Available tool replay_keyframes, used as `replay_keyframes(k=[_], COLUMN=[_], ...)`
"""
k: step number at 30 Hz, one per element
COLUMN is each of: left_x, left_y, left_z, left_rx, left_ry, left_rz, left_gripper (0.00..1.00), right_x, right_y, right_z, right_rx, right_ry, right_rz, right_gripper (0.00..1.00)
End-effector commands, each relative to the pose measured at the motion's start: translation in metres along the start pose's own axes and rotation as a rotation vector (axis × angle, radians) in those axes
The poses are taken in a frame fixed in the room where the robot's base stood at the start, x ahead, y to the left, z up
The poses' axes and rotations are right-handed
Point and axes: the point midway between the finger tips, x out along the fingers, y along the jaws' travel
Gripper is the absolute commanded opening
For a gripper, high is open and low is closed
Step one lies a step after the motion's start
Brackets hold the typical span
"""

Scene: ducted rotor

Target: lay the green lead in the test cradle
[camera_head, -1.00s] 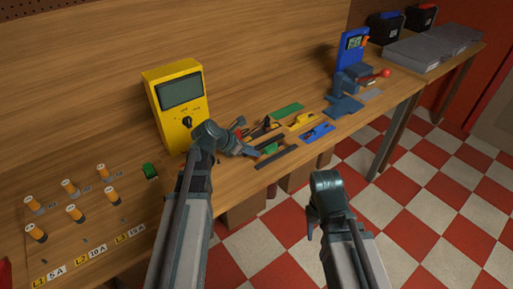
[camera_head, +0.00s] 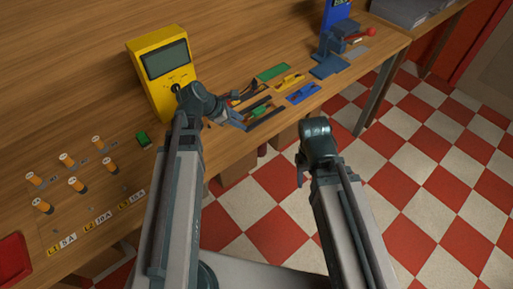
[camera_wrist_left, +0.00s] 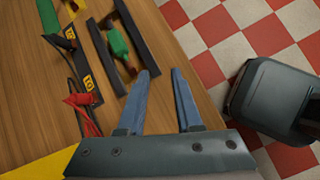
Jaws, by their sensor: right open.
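The green lead (camera_wrist_left: 117,42), a green body with thin ends, lies on the bench between two dark bars in the left wrist view. The outer dark bar (camera_wrist_left: 137,43) and the inner dark bar (camera_wrist_left: 105,58) flank it; I take these bars as the test cradle, but cannot be sure. My left gripper (camera_wrist_left: 163,72) is open and empty, its fingertips just short of the outer bar's near end. In the head view my left gripper (camera_head: 238,121) partly hides this area. My right gripper (camera_head: 300,178) is open, off the bench's front edge over the floor.
A yellow meter (camera_head: 162,72) stands behind my left arm. Black and red probes (camera_wrist_left: 80,99) lie close by the bars. Green (camera_head: 272,72), yellow (camera_head: 288,82) and blue (camera_head: 302,93) pieces lie beyond. A blue stand (camera_head: 333,45) with a red-knobbed lever is farther right.

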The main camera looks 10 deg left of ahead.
Motion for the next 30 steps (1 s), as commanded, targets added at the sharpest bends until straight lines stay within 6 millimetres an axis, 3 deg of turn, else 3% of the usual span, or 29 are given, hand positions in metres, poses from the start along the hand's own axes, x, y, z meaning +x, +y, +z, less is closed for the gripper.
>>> replay_keyframes(k=[1, 6, 12, 15, 21, 30], left_x=[0.011, 0.034, 0.038, 0.035, 0.03, 0.028], left_y=[-0.025, -0.095, -0.16, -0.18, -0.2, -0.202], left_z=[0.011, 0.028, 0.034, 0.034, 0.035, 0.034], left_rx=[0.188, 0.867, 1.591, 1.863, 2.167, 2.228], left_ry=[0.039, 0.147, 0.183, 0.175, 0.145, 0.136], left_rz=[-0.059, -0.281, -0.582, -0.717, -0.892, -0.931], left_gripper=[0.34, 0.34, 0.34, 0.34, 0.34, 0.34], right_x=[0.0, 0.0, 0.0, 0.0, 0.0, 0.0], right_y=[0.0, 0.0, 0.0, 0.0, 0.0, 0.0], right_z=[0.0, 0.0, 0.0, 0.0, 0.0, 0.0], right_rx=[0.0, 0.0, 0.0, 0.0, 0.0, 0.0], right_ry=[0.0, 0.0, 0.0, 0.0, 0.0, 0.0], right_rz=[0.0, 0.0, 0.0, 0.0, 0.0, 0.0], right_gripper=[0.5, 0.5, 0.5, 0.5, 0.5, 0.5])
